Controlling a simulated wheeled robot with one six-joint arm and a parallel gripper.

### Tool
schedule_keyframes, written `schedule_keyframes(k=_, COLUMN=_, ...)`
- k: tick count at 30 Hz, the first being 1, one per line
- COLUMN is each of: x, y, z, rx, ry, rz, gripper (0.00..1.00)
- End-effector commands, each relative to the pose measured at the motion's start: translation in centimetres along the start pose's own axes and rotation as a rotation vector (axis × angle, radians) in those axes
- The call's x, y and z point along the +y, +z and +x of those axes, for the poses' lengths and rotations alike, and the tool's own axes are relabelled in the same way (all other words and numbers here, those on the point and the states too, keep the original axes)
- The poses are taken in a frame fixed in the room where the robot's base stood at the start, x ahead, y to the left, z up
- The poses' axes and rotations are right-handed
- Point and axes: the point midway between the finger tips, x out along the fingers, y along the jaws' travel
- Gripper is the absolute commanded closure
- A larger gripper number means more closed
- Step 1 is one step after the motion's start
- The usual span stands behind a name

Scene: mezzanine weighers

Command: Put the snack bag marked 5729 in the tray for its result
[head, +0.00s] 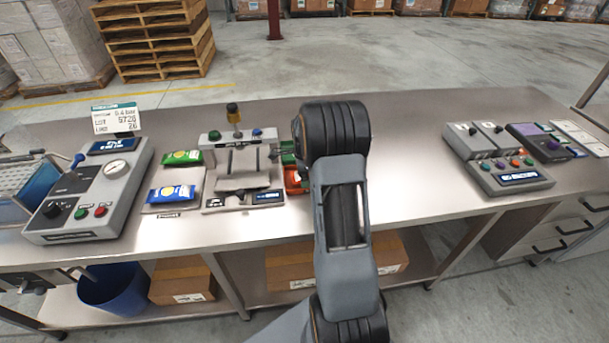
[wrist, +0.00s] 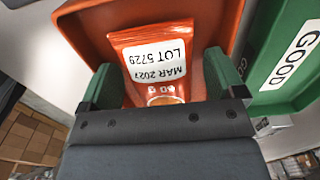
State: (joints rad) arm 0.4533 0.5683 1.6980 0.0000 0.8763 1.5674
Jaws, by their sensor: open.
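The orange snack bag (wrist: 185,88), labelled LOT 5729 and MAR 2027, lies in the orange-red tray (wrist: 95,8) in the wrist view. My gripper (wrist: 161,78) is open, with one green finger on each side of the bag. I cannot tell whether the fingers touch it. The green tray marked GOOD (wrist: 272,82) is beside it on the right. The orange-red tray also shows partly in the head view (head: 293,182), just left of my arm, which hides the rest and the bag. Any marking on this tray is not visible.
On the bench are a gauge console (head: 95,190) with a sign (head: 117,119) above it, a blue bag (head: 172,193) and a green bag (head: 182,158), and a tester (head: 240,175). A button console (head: 508,177) stands at right.

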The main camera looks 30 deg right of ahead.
Motion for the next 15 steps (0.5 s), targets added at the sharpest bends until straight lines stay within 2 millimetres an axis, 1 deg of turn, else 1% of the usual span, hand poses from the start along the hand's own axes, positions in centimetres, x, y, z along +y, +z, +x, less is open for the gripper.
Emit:
schedule_keyframes(k=5, x=-0.1, y=0.0, z=-2.2, rx=0.000, ry=-0.004, rz=0.000, gripper=0.12)
schedule_keyframes(k=12, x=-0.1, y=0.0, z=-7.0, rx=0.000, ry=-0.006, rz=0.000, gripper=0.12)
schedule_keyframes(k=15, x=-0.1, y=0.0, z=-8.7, rx=0.000, ry=-0.004, rz=0.000, gripper=0.12)
